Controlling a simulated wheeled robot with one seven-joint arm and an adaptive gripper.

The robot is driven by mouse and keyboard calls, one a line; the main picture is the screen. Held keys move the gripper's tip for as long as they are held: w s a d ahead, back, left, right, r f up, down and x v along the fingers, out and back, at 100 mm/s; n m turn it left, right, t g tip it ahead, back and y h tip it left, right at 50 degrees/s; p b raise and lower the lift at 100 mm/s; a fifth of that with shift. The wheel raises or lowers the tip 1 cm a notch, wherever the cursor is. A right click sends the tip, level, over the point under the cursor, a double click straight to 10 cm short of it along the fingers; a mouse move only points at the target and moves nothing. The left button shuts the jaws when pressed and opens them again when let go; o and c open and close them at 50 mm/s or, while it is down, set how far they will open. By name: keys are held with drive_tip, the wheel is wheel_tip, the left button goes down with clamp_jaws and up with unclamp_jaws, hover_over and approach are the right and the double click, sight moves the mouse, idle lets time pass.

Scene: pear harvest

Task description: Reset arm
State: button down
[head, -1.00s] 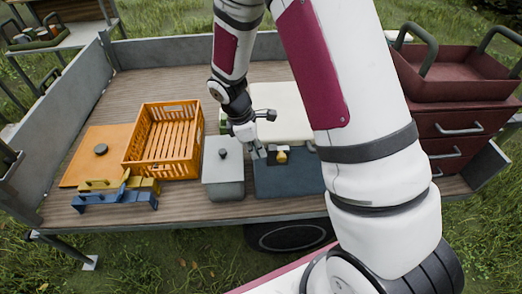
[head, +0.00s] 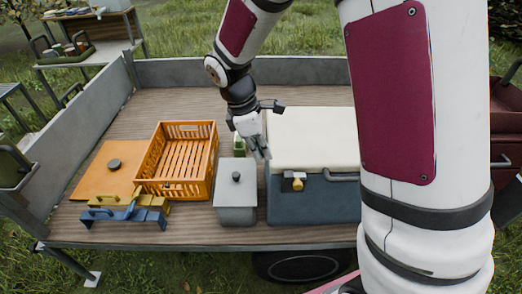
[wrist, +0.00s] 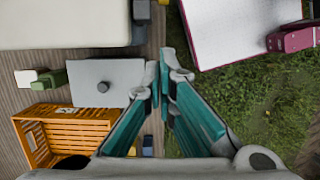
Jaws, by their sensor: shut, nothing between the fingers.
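My gripper (head: 262,153) is in the head view above the trailer bed, over the gap between the grey lidded box (head: 236,205) and the cooler with a white lid (head: 310,140). In the wrist view my gripper (wrist: 164,72) has its fingertips together with nothing between them. The grey box also shows in the wrist view (wrist: 120,75), left of the fingers. The cooler has a dark blue body and a yellow latch (head: 293,181). My arm hides the cooler's right end.
An empty orange crate (head: 212,165) stands left of the grey box. An orange board (head: 100,175) and blue and yellow handled pieces (head: 125,212) lie farther left. A small green-and-white bottle (head: 239,145) stands behind the grey box. Dark red drawers (head: 505,150) are at the right.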

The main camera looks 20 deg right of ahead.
drive_tip(key=s+d+r+m+t+y, duration=0.1)
drive_tip(key=s+r+m, duration=0.25)
drive_tip(key=r, duration=0.35)
drive_tip(key=s+d+r+m+t, duration=0.1)
drive_tip(key=s+r+m+t, duration=0.1)
drive_tip(key=s+r+m, duration=0.3)
drive_tip(key=s+r+m+t+y, duration=0.2)
drive_tip(key=s+r+m+t, duration=0.1)
drive_tip(key=s+r+m, duration=0.3)
drive_tip(key=shift+s+r+t, duration=0.3)
drive_tip(key=shift+s+r, duration=0.8)
drive_tip(key=shift+s, duration=1.2)
drive_tip(key=shift+a, duration=0.1)
